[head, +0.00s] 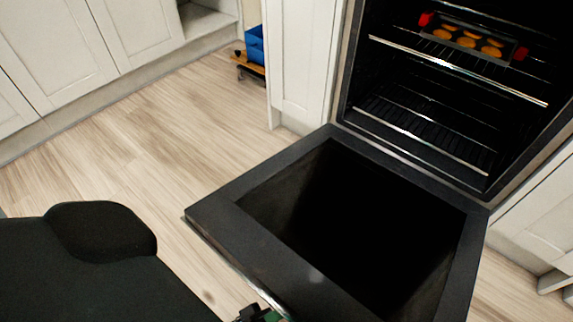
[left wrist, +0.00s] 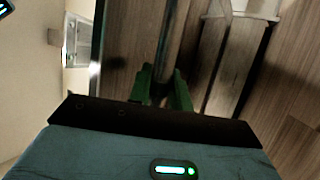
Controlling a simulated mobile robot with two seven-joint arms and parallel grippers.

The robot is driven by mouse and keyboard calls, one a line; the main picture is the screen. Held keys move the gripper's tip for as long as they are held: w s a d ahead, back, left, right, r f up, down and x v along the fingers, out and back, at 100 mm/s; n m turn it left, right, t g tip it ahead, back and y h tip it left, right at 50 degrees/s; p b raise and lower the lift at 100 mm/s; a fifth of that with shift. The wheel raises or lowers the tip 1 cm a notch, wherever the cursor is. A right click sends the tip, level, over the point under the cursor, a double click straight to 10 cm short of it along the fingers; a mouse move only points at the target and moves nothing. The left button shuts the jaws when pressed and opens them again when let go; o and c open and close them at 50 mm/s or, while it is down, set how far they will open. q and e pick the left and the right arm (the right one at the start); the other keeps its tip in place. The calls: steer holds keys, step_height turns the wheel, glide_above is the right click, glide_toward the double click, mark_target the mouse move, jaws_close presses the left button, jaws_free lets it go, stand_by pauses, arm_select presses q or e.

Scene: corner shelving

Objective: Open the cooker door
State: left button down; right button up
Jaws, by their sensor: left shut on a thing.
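The cooker door (head: 345,225) is hinged along its lower edge and folded down, wide open in front of the cooker (head: 430,125). Its dark inner panel faces up. My left gripper (head: 262,315) shows only in part at the bottom of the head view, at the door's outer edge. In the left wrist view its green fingers (left wrist: 163,90) are shut around the bar-like door handle (left wrist: 170,42). In the head view the handle is mostly cut off by the frame. My right gripper is not in view.
Inside the cooker, a tray of round baked items (head: 470,40) with red end grips sits on an upper rack. White cabinets (head: 60,50) stand at left. A blue box (head: 255,45) lies by the far cabinet. The wooden floor (head: 160,140) left of the door is clear.

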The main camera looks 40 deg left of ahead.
arm_select(q)
steer(key=shift+f, duration=0.6)
steer(key=c, duration=1.3)
jaws_free()
